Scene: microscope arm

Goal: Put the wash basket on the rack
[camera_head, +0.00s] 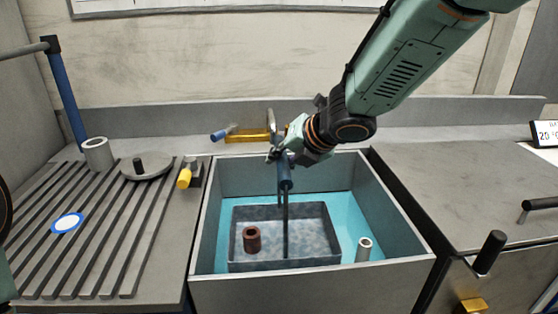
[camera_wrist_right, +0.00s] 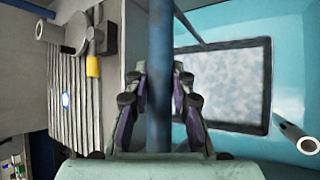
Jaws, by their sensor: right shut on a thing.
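The wash basket (camera_head: 238,255) is a shallow dark grey tray with a mottled floor, inside the teal-lined basin. A dark post rises from it to a blue handle bar (camera_head: 286,180). My right gripper (camera_head: 284,160) is shut on this bar above the basket. In the right wrist view, the blue bar (camera_wrist_right: 160,70) runs between the fingers (camera_wrist_right: 160,95), with the basket (camera_wrist_right: 267,85) to the right. I cannot tell whether the basket touches the basin floor. The slatted rack (camera_head: 100,235) lies left of the basin. My left gripper is out of view.
A brown ring (camera_head: 252,240) shows in the basket, and a pale tube (camera_head: 364,250) stands beside it. The basin wall (camera_head: 205,230) separates basket and rack. The rack bears a grey cylinder (camera_head: 97,154), a knobbed disc (camera_head: 147,167), a yellow-ended piece (camera_head: 184,178) and a blue-rimmed disc (camera_head: 67,223).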

